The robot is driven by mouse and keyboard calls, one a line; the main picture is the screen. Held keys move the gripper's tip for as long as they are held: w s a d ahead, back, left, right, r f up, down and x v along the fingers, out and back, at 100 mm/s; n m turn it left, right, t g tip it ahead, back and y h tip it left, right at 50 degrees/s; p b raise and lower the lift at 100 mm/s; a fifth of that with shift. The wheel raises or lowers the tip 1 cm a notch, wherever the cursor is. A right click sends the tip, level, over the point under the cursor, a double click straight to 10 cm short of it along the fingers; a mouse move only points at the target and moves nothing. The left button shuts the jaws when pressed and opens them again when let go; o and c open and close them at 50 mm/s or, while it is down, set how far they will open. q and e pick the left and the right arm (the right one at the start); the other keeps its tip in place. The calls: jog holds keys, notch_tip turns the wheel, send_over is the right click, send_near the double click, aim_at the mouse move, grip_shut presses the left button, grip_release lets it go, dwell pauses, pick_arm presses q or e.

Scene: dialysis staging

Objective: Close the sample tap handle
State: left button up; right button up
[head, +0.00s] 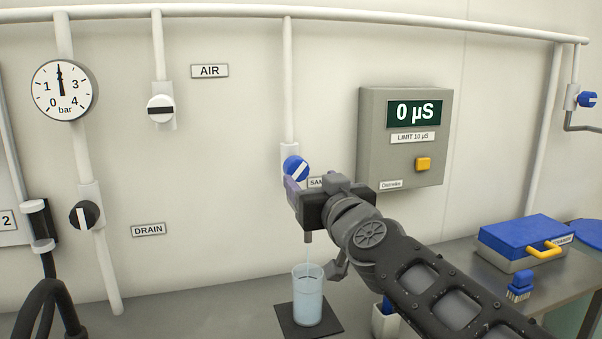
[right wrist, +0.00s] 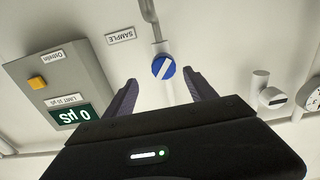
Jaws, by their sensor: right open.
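The sample tap handle (head: 295,168) is a round blue knob with a white diagonal stripe, on a white vertical pipe beside the partly hidden SAMPLE label (head: 317,183). My right gripper (head: 292,190) is just below and in front of it in the head view. In the right wrist view the blue handle (right wrist: 163,67) shows beyond the fingertips, in line with the gap between the spread fingers (right wrist: 160,88). The gripper is open and empty; I cannot tell whether a finger touches the handle. My left gripper is not in view.
A clear beaker of liquid (head: 308,297) stands on a dark mat (head: 329,327) under the tap spout (head: 308,237). A grey meter box (head: 371,140) reading 0 µS is at right. The AIR valve (head: 160,108) and black DRAIN valve (head: 84,215) are left. A blue-lidded case (head: 525,237) sits right.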

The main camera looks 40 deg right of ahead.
aim_at(299, 173)
jog(key=shift+w+a+f+n, duration=0.1)
jog(key=shift+a+n, duration=0.2)
jog(key=shift+n, duration=0.3)
jog(key=shift+w, duration=0.1)
jog(key=x, duration=0.7)
jog(key=shift+w+d+f+b, duration=0.1)
jog(key=shift+w+b, duration=0.2)
jog(key=shift+b, duration=0.1)
jog(key=shift+c, duration=0.5)
jog(key=c, duration=1.3)
